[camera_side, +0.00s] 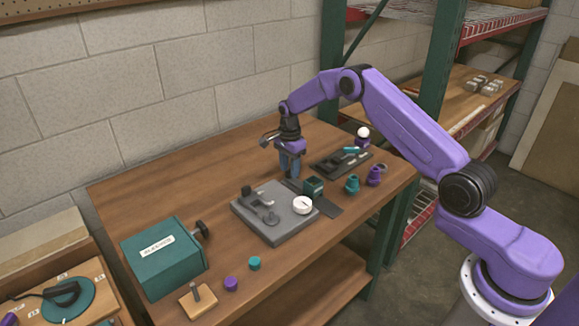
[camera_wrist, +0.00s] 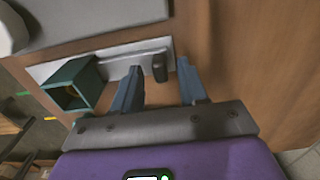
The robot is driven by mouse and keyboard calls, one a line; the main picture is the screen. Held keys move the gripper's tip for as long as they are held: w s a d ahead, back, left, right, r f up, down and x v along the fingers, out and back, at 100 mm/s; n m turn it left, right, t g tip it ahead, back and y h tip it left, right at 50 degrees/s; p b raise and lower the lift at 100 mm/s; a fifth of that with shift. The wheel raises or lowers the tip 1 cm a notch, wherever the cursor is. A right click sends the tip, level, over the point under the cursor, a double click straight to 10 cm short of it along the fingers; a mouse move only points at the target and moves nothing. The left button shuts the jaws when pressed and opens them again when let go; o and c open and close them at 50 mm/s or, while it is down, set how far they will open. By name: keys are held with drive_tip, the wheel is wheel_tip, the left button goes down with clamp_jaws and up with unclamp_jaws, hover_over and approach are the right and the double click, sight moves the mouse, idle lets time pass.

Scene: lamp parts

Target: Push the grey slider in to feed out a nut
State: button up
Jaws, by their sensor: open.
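The nut feeder has a teal square-mouthed hopper (camera_side: 313,187) standing at the right edge of the grey fixture; the hopper also shows in the wrist view (camera_wrist: 72,88). A flat light-grey strip (camera_wrist: 112,57) runs beside it, with an upright dark grey slider handle (camera_wrist: 159,67) at its right end. My gripper (camera_side: 291,178) points down just behind and left of the hopper. In the wrist view my gripper (camera_wrist: 160,75) is open, and the handle appears between its two blue fingers. Whether a finger touches the handle cannot be told. No nut is visible.
The grey fixture plate (camera_side: 268,228) with a white round dial (camera_side: 302,205) lies in front. A dark parts tray (camera_side: 342,162) and teal and purple parts (camera_side: 352,184) are to the right. A teal machine (camera_side: 165,259) stands front left. The table's back left is clear.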

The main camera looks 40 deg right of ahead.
sight(296, 181)
clamp_jaws()
drive_tip(key=shift+s, duration=1.55)
unclamp_jaws()
wheel_tip(296, 181, up, 17)
drive_tip(key=shift+r, duration=0.2)
